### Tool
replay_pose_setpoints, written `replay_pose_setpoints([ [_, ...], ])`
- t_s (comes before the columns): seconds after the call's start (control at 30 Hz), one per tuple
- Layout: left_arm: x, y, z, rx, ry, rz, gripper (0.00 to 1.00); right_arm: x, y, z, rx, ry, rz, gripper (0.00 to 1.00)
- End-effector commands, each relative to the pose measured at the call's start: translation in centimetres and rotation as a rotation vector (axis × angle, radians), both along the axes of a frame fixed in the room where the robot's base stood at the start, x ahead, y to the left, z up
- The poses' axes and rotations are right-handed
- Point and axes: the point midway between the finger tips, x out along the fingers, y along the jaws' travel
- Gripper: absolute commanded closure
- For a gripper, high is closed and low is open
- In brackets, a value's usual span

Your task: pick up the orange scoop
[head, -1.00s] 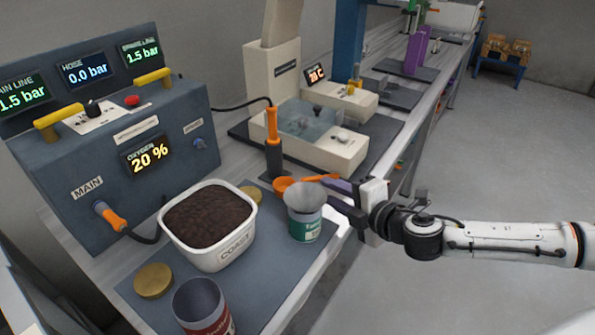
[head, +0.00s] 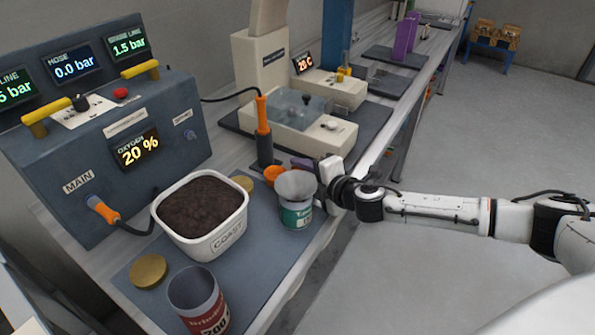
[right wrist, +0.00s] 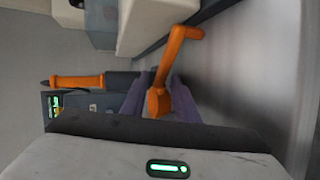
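The orange scoop lies by the mat's far edge. In the head view its round bowl (head: 273,174) shows left of my right gripper (head: 308,166), and its handle is hidden there. In the right wrist view the scoop (right wrist: 172,72) lies in line with the gap of my right gripper (right wrist: 158,92), its purplish fingers apart on either side. Whether they touch it cannot be made out. In the head view the gripper is partly hidden behind the funnel-topped tin. My left gripper is not in view.
A grey funnel (head: 296,185) sits on a green-labelled tin (head: 296,214) close to my right gripper. A white tub of dark soil (head: 226,240) stands left of it. An upright orange-handled tool (head: 262,115) stands behind the scoop.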

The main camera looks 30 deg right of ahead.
Motion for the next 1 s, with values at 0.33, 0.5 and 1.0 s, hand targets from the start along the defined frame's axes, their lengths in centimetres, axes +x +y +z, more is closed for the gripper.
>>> replay_pose_setpoints([
  [0.33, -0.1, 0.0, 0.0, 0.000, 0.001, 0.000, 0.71, 0.0, 0.0, 0.0, 0.000, 0.000, 0.000, 1.00],
  [0.5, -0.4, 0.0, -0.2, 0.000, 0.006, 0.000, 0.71, 0.0, 0.0, 0.1, 0.000, -0.001, 0.000, 1.00],
  [1.0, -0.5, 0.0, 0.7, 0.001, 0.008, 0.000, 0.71, -0.4, 0.0, 0.6, 0.000, 0.001, 0.018, 1.00],
])
